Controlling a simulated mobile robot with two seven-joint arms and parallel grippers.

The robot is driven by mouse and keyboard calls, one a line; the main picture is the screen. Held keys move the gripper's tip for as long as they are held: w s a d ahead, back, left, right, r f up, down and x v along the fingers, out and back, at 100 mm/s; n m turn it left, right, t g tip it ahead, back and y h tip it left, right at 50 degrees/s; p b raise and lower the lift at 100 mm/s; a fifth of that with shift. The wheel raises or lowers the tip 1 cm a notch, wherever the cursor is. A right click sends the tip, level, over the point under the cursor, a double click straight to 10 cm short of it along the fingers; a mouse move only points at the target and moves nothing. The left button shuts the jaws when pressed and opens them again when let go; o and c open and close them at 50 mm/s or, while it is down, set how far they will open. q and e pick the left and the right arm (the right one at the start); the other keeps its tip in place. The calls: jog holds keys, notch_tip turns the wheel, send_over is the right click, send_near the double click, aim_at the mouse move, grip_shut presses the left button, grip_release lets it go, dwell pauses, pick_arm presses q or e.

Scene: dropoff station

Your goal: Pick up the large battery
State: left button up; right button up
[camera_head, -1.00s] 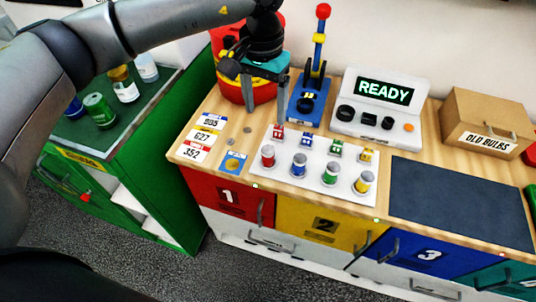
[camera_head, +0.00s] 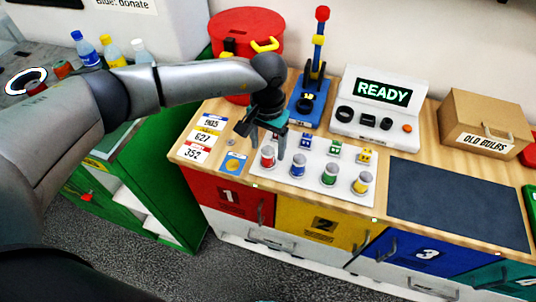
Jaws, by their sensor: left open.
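My left gripper (camera_head: 263,142) is open and points down over the left end of the white tray (camera_head: 312,191). Its fingers are just above and behind the red cylinder (camera_head: 267,157), and one finger overlaps it in the picture. I cannot tell whether they touch. Blue (camera_head: 298,167), green (camera_head: 329,175) and yellow (camera_head: 362,184) silver-topped cylinders stand upright in a row to its right. I cannot tell which thing is the large battery. A small grey disc (camera_head: 231,141) lies on the wooden top left of the gripper. My right gripper is not in view.
Small coloured blocks (camera_head: 335,150) stand behind the cylinders. A blue stand with a red-topped lever (camera_head: 308,100), a READY console (camera_head: 381,105) and an OLD BULBS box (camera_head: 489,125) line the back. A dark mat (camera_head: 458,200) is bare. A red bin (camera_head: 245,30) stands behind left.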

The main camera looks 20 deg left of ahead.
pick_arm(q)
notch_tip(320, 180, down, 2)
jog(key=shift+f, duration=0.1)
grip_shut()
dwell(0.6)
